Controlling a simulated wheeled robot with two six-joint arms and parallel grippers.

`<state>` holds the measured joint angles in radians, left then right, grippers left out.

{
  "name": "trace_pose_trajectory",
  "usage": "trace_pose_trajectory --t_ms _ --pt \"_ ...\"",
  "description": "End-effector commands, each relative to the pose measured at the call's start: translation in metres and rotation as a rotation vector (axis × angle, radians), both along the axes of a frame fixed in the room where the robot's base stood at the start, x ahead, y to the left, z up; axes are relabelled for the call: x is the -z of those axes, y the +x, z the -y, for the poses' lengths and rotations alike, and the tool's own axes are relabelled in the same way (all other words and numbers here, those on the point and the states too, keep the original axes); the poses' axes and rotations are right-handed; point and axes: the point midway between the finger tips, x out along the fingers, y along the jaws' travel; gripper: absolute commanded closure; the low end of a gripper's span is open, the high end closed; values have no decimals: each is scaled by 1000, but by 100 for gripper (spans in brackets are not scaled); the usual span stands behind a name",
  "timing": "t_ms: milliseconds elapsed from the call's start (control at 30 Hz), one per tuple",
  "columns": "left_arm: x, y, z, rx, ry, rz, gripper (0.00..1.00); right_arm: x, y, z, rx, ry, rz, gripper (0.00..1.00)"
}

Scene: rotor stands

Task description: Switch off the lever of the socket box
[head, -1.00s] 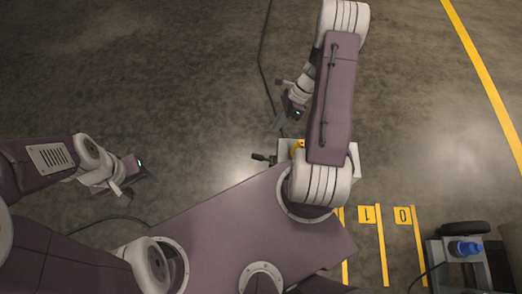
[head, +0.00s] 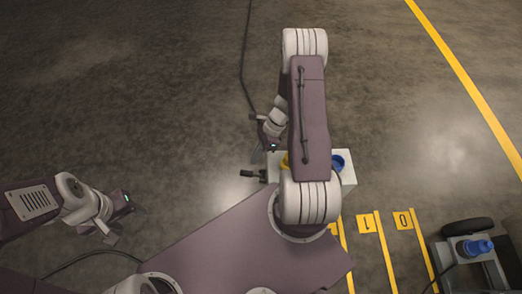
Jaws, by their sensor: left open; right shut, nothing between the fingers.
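The socket box (head: 347,176) is a pale box on the floor, partly hidden behind my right arm. A blue round socket (head: 338,162) shows on its right part and a bit of yellow (head: 284,162) at its left. The dark lever (head: 252,174) sticks out from the box's left side, roughly level. My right gripper (head: 262,154) is shut and empty, above and close to the lever in the picture; I cannot tell whether they touch. My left gripper (head: 126,218) is open and empty, far to the left of the box.
A dark cable (head: 243,60) runs along the floor towards the box. The floor on the left is clear.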

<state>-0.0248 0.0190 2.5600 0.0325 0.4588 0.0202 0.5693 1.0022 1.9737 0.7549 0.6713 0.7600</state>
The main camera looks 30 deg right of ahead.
Motion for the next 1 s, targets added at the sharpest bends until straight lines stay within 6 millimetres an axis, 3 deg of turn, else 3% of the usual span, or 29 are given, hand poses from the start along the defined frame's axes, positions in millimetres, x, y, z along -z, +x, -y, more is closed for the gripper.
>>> trace_pose_trajectory --t_ms 33,100,300,767,1000 --pt "12 0 0 0 0 0 45 15 -1 -6 -2 1 -2 100" --pt "21 0 0 0 0 0 45 26 -1 -12 -1 0 -2 100" --pt "33 0 0 0 0 0 45 42 -2 -24 0 -1 0 100" --pt "32 0 0 0 0 0 45 42 -2 -27 -1 -3 -1 100" --pt "17 0 0 0 0 0 45 41 -1 -32 -6 -55 -33 100"
